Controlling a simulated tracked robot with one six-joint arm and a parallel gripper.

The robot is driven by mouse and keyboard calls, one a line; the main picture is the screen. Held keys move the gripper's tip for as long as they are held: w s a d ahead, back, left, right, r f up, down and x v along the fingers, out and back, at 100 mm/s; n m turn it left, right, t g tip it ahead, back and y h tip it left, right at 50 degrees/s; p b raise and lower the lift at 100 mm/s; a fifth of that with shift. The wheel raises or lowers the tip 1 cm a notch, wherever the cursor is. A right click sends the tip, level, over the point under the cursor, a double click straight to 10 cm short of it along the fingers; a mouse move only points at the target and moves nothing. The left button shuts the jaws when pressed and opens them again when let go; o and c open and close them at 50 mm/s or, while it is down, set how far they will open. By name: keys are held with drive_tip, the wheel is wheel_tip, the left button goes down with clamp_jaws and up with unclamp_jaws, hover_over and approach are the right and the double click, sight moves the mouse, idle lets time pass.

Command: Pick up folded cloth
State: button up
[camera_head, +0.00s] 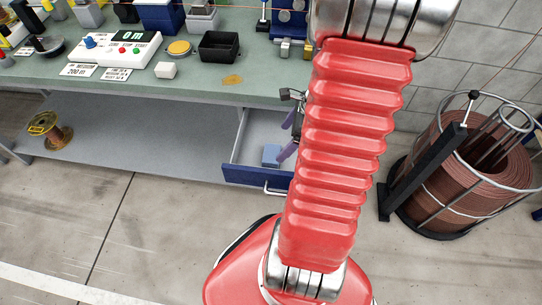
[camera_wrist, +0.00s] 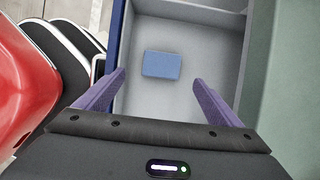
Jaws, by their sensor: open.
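The folded cloth (camera_wrist: 161,65) is a small flat blue rectangle lying on the grey floor of an open drawer (camera_wrist: 184,27). In the head view the cloth (camera_head: 271,154) shows inside the drawer, partly beside my gripper (camera_head: 284,150). In the wrist view my gripper (camera_wrist: 160,84) is open, with its two purple fingers apart and nothing between them. The fingers are above the drawer, and the cloth appears beyond the fingertips, roughly centred between them. My arm hides the right part of the drawer in the head view.
The drawer (camera_head: 228,173) has a blue front with a metal handle and is pulled out under the green workbench (camera_head: 125,87). A spool (camera_head: 49,131) stands on the lower shelf at left. A large wire coil (camera_head: 455,170) stands on the floor at right.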

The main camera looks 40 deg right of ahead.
sight(273, 153)
drive_tip(key=shift+x, duration=2.1)
drive_tip(key=shift+w+f, duration=0.1)
drive_tip(key=shift+f, duration=0.05)
drive_tip(key=shift+x, duration=2.4)
drive_tip(key=shift+w+d, duration=0.1)
drive_tip(key=shift+d, duration=0.05)
drive_tip(key=shift+c, duration=0.2)
drive_tip(key=c, duration=1.1)
